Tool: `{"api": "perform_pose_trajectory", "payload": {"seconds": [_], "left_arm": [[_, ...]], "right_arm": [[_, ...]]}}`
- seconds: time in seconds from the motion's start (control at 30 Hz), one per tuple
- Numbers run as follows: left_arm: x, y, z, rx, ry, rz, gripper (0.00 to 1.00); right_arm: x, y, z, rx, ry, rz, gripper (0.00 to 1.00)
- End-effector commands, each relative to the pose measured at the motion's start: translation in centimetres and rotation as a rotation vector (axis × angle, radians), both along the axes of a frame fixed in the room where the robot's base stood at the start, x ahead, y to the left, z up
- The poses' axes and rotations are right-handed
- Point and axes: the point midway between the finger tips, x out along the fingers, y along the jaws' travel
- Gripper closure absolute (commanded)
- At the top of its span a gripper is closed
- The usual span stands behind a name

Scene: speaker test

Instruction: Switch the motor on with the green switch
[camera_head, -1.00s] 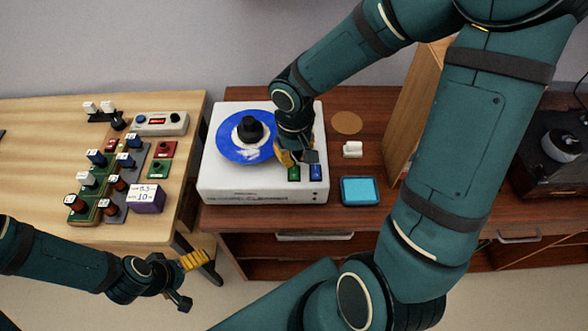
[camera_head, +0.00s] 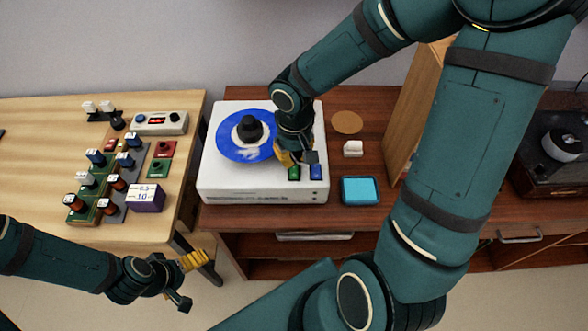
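The white record cleaner (camera_head: 262,190) stands on the dark wooden shelf, with a blue record (camera_head: 232,148) and a black clamp (camera_head: 249,129) on top. The green switch (camera_head: 293,173) is at its front right, beside a blue switch (camera_head: 316,172). My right gripper (camera_head: 296,157) is over the machine, just behind the green switch, with a yellow finger left and a dark finger right. I cannot tell whether it touches the switch. Its fingertips are small and partly hidden, so its opening is unclear. My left gripper (camera_head: 190,280) hangs low at the left, its fingers apart and empty.
A cyan-topped box (camera_head: 361,190), a small white object (camera_head: 353,148) and a round cork-coloured disc (camera_head: 347,122) lie right of the machine. A light wooden table (camera_head: 40,140) with electronic modules is at left. A turntable (camera_head: 563,145) is at far right.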

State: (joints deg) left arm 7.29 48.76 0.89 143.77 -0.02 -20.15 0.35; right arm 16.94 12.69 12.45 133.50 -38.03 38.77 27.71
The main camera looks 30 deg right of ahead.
Motion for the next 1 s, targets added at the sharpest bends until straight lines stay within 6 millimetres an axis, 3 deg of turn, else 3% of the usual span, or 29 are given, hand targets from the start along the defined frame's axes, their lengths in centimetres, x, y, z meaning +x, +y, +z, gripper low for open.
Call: {"api": "perform_pose_trajectory", "payload": {"seconds": [1.0], "left_arm": [[0.0,0.0,-1.4,0.0,0.0,0.0,0.0]], "right_arm": [[0.0,0.0,-1.4,0.0,0.0,0.0,1.0]]}}
